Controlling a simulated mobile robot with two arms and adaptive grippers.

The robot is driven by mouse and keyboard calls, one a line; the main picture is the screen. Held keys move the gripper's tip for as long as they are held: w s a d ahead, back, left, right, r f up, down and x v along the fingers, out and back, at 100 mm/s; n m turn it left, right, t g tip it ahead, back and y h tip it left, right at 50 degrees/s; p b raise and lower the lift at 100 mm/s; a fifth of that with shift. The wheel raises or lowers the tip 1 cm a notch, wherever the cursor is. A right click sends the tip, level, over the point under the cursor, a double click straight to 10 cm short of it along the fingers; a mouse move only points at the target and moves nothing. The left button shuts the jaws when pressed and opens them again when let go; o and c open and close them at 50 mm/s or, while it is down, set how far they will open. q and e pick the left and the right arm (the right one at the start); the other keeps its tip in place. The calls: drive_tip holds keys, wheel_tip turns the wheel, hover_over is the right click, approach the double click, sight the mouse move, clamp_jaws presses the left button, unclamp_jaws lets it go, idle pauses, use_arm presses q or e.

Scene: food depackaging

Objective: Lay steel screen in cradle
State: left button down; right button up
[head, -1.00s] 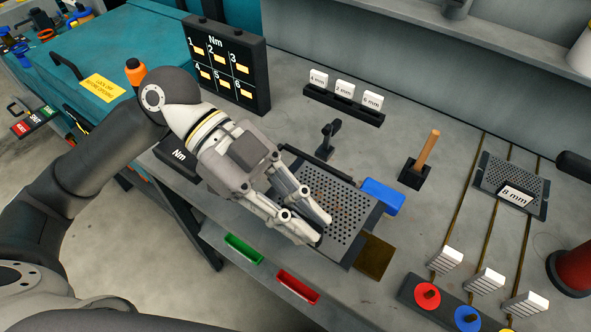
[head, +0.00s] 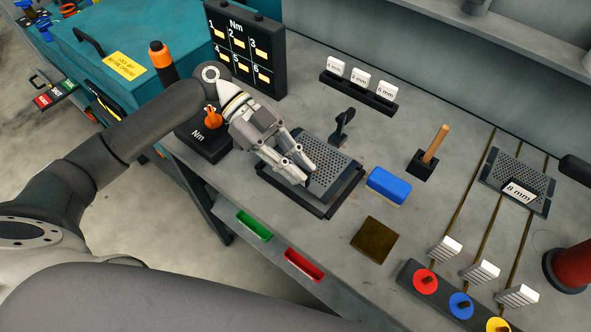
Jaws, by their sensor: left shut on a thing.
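The steel screen (head: 330,172) is a grey perforated plate. My left gripper (head: 303,176) is shut on its left part, and the fingers hide some of that side. The screen is over the black cradle (head: 322,213), whose front and right edges show past it. The screen sits toward the back of the cradle. I cannot tell whether it touches the cradle or hovers just above. My right gripper is out of view.
A blue block (head: 388,186) and a brown pad (head: 374,240) lie right of the cradle. A black clamp-like stand (head: 343,128) is close behind. Green (head: 254,226) and red (head: 303,264) trays line the front edge. Another perforated plate marked 8 mm (head: 515,180) lies at right.

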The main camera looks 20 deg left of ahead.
use_arm(q)
wheel_tip(320, 180, down, 2)
drive_tip(key=shift+p, duration=0.45)
drive_tip(key=shift+f, duration=0.25)
drive_tip(key=shift+f, duration=0.1)
drive_tip(key=c, duration=1.9)
unclamp_jaws()
drive_tip(key=shift+f, duration=0.15)
drive_tip(key=o, duration=0.4)
drive_tip(key=shift+r, duration=0.2)
